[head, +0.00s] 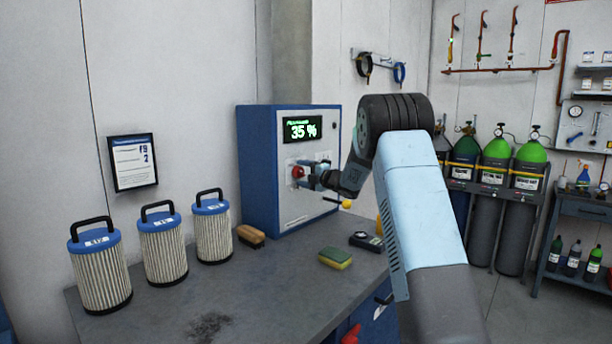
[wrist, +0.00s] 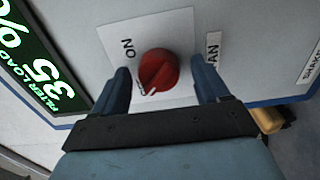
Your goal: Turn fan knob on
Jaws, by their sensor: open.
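The red fan knob (wrist: 158,71) sits on a white plate on the front of the blue and grey control box (head: 258,165). The plate reads ON at one side of the knob, and a label partly hidden by a finger ends in "AN". The knob's white mark points away from ON in the wrist view. The knob also shows in the head view (head: 298,172). My gripper (wrist: 160,88) is open, with one finger on each side of the knob. Whether the fingers touch it, I cannot tell. The box's display (head: 302,129) reads 35 %.
The box stands on a grey bench (head: 235,300). Three filter cartridges (head: 163,248) stand at its left. A brush (head: 251,236), a sponge (head: 335,258) and a dark meter (head: 366,241) lie near the box.

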